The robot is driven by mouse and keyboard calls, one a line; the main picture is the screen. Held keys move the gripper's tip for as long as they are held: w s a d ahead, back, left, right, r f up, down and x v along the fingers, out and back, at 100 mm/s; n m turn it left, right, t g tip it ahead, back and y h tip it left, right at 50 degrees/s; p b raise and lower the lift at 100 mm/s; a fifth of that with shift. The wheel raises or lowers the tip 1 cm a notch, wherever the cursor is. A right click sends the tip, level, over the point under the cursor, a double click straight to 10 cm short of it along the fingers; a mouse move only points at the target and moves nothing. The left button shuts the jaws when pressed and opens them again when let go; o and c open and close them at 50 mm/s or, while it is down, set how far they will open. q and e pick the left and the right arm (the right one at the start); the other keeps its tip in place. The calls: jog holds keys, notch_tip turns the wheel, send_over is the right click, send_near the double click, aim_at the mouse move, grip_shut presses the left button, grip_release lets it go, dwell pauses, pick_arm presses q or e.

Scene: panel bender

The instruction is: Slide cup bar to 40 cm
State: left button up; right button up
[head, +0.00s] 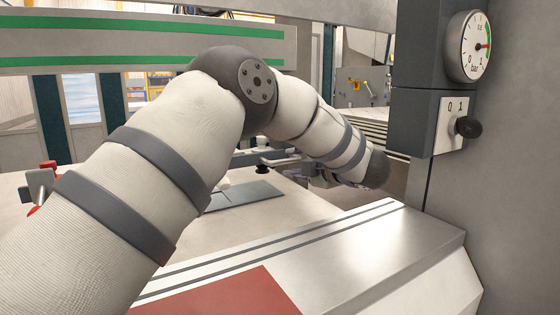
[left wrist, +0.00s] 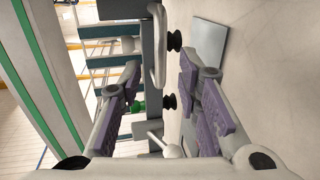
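The cup bar (head: 265,155) lies low over the table in the head view, partly hidden behind my left forearm. In the left wrist view black suction cups (left wrist: 174,41) point from it toward the table. A pale curved handle (left wrist: 158,50) shows beside them. My left gripper (left wrist: 160,78) has its two purple-padded fingers spread apart, with the handle and a cup seen between and beyond them. I see no contact. In the head view the left gripper (head: 320,178) is mostly hidden under the forearm. My right gripper is not in view.
A grey sheet (head: 245,195) lies on the pale table; it also shows in the left wrist view (left wrist: 208,45). A white ball-ended lever (left wrist: 172,150) stands near the bar. A grey machine column with a pressure gauge (head: 468,46) and a black 0/1 knob (head: 468,127) is at right.

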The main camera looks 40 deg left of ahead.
aim_at(285, 162)
pick_arm(q)
jog(key=x, duration=0.5)
jog(key=shift+w+a+f, duration=0.1)
jog(key=shift+a+f, duration=0.05)
jog(key=shift+a, duration=0.2)
grip_shut()
